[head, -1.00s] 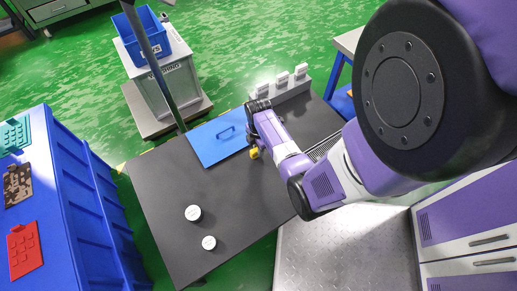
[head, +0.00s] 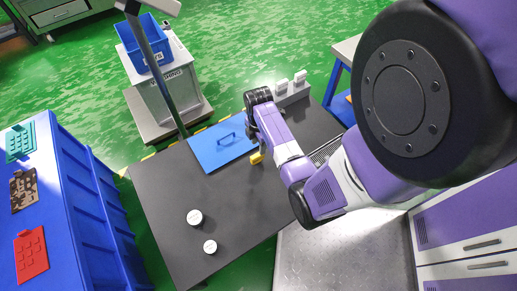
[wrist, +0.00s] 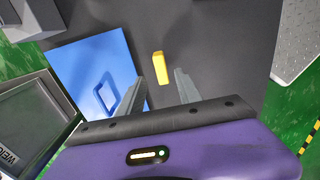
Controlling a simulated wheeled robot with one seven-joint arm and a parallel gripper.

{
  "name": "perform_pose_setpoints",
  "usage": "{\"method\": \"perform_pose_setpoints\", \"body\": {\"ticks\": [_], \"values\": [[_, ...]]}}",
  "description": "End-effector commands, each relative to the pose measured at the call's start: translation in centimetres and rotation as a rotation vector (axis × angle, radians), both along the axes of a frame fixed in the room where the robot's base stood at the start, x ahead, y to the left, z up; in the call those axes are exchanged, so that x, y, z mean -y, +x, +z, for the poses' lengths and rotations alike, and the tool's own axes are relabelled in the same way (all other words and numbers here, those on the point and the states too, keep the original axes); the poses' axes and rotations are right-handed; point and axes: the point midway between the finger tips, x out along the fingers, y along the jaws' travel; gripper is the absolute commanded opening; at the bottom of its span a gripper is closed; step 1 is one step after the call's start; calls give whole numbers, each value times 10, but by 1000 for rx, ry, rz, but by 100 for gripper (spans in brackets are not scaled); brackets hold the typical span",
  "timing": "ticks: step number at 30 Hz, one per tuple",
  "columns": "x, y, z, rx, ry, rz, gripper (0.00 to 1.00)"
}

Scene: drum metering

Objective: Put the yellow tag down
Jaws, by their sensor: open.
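The yellow tag (head: 257,158) is on the dark table top, just right of the blue panel's lower edge. In the wrist view the tag (wrist: 160,68) lies in line with the gap between the fingers, apart from both. My gripper (wrist: 160,77) is open, with bare table showing on either side of the tag. It appears to be above the table. In the head view the fingers are mostly hidden by my arm.
The blue panel with a handle (head: 219,152) lies beside the tag. White blocks on a grey holder (head: 291,90) stand at the far edge. Two white round lids (head: 195,217) sit on the near table. The dark table (head: 165,195) is clear around them.

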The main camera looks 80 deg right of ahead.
Motion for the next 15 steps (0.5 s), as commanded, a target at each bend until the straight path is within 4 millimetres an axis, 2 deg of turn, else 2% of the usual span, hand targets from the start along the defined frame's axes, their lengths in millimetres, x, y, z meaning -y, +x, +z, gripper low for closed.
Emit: {"method": "perform_pose_setpoints", "body": {"ticks": [1, 3, 8, 11, 14, 15], "values": [[0, 0, 11, 1, -1, 1, 41], [0, 0, 21, 0, 0, 0, 41], [-1, 0, 34, -1, 1, 0, 41], [-8, 3, 34, 7, -8, -5, 41], [-28, 13, 25, 36, -45, -28, 41], [-41, 19, 20, 58, -69, -44, 41]]}}
